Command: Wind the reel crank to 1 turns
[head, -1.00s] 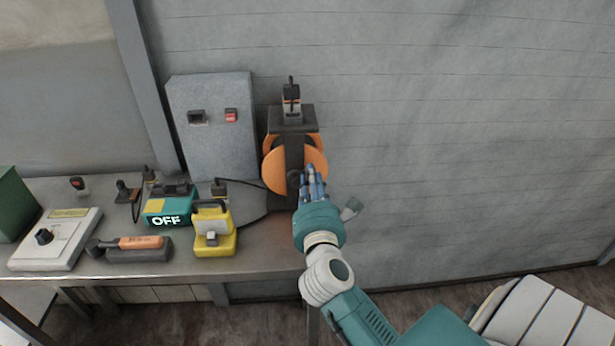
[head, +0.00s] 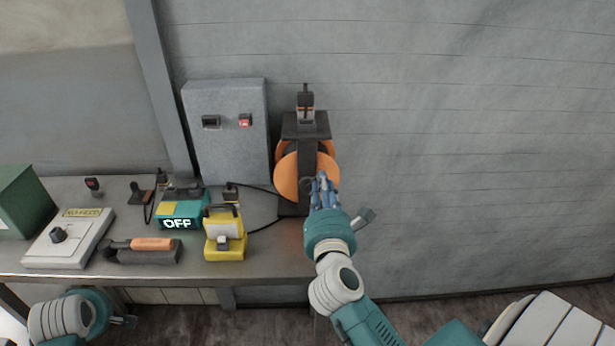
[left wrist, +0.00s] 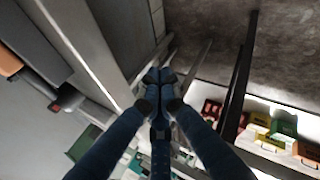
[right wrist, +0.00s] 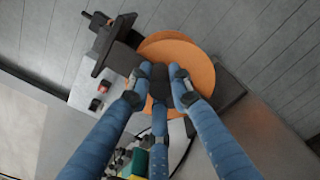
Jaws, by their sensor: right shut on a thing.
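The reel, with orange discs (head: 292,176) and a dark upright frame (head: 306,158), stands at the right end of the bench. My right gripper (head: 323,188) is at the front of the reel. In the right wrist view its fingers (right wrist: 160,82) are closed around a dark crank handle (right wrist: 161,88), with the orange disc (right wrist: 190,60) behind. The fingers hide most of the crank in the head view. My left gripper (head: 122,321) is low at the left, in front of the bench. Its fingertips (left wrist: 159,76) are together and empty in the left wrist view.
The bench (head: 275,262) also carries a yellow device (head: 225,240), a teal box reading OFF (head: 178,212), a handheld tool (head: 145,251), a white dial box (head: 70,238) and a grey cabinet (head: 226,150). A dark cable runs to the reel. The wall right of the reel is bare.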

